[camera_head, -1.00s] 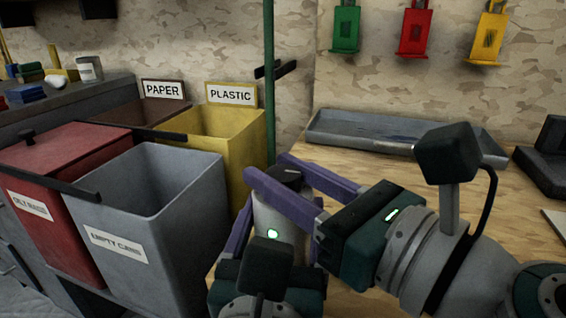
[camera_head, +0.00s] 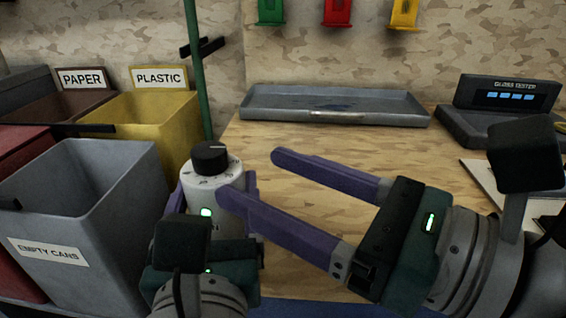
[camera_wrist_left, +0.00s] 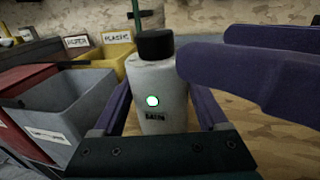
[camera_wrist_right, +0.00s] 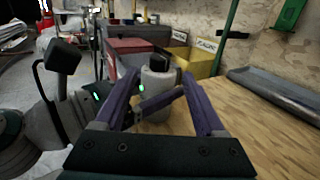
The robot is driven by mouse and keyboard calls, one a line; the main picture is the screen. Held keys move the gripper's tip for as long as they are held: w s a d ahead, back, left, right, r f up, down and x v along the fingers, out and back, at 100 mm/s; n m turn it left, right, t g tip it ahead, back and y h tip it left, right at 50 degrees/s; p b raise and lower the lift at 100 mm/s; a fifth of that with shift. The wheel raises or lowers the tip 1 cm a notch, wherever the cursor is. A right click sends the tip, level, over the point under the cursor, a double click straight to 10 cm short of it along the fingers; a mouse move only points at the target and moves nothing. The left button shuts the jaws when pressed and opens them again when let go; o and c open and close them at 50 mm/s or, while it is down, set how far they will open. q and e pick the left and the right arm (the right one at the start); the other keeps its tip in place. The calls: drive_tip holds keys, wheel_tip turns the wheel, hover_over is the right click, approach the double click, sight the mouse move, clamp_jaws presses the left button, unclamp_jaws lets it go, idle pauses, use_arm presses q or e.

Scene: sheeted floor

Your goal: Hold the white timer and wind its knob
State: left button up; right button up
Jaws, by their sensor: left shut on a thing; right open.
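The white timer (camera_head: 213,185) is an upright white cylinder with a black knob (camera_head: 210,158) on top and a green light on its front. My left gripper (camera_head: 215,205) is shut on its body, one finger on each side. The left wrist view also shows the timer (camera_wrist_left: 157,85) between those fingers. My right gripper (camera_head: 250,177) is open and empty, to the right of the knob and apart from it. Its nearer fingertip overlaps the timer's right side in the head view; whether it touches I cannot tell. The timer also shows in the right wrist view (camera_wrist_right: 158,92).
A grey tray (camera_head: 335,119) lies at the back of the wooden table (camera_head: 290,250). A gloss tester (camera_head: 505,105) stands at the right. The grey empty cans bin (camera_head: 85,215) and yellow plastic bin (camera_head: 150,125) stand left, near a green post (camera_head: 197,80).

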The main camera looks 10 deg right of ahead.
sight(221, 161)
drive_tip(key=v, duration=0.4)
drive_tip(key=w+a+m, duration=0.2)
drive_tip(key=w+m, duration=0.1)
drive_tip(key=m, duration=0.9)
drive_tip(key=w+a+m, duration=0.3)
drive_tip(key=m, duration=0.9)
drive_tip(key=w+a+m, duration=0.3)
drive_tip(key=m, duration=0.9)
drive_tip(key=shift+s, duration=0.1)
